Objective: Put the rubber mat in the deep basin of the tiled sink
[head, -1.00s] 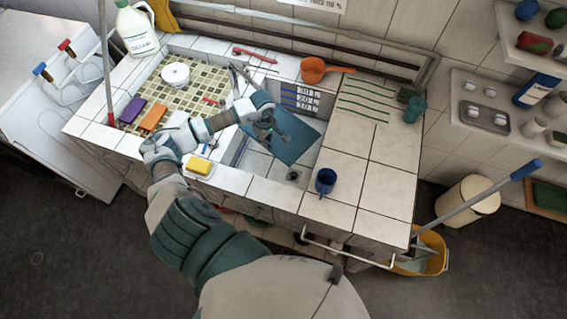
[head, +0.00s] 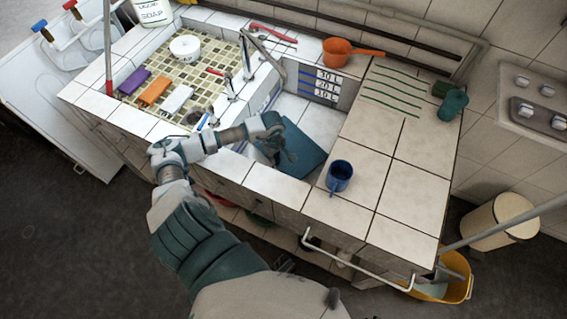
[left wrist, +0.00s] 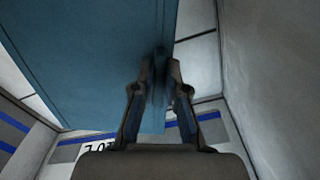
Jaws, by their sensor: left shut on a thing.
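The rubber mat (head: 305,150) is a flat blue-teal sheet, tilted, at the mouth of the deep basin (head: 318,108). My left gripper (head: 277,146) is shut on the mat's edge near the basin's left side. In the left wrist view, the mat (left wrist: 90,55) fills the upper left, and my left gripper's fingers (left wrist: 160,68) pinch it. The basin wall with blue level lines shows below it in that view. The mat hides part of the basin floor, so I cannot tell whether it touches the floor. My right gripper is out of view.
A blue mug (head: 339,177) stands on the tiled counter right of the basin. An orange dipper (head: 340,52) lies behind. The shallow mosaic basin (head: 195,75) at left holds coloured blocks and a white round item. A metal faucet (head: 250,55) stands between the basins.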

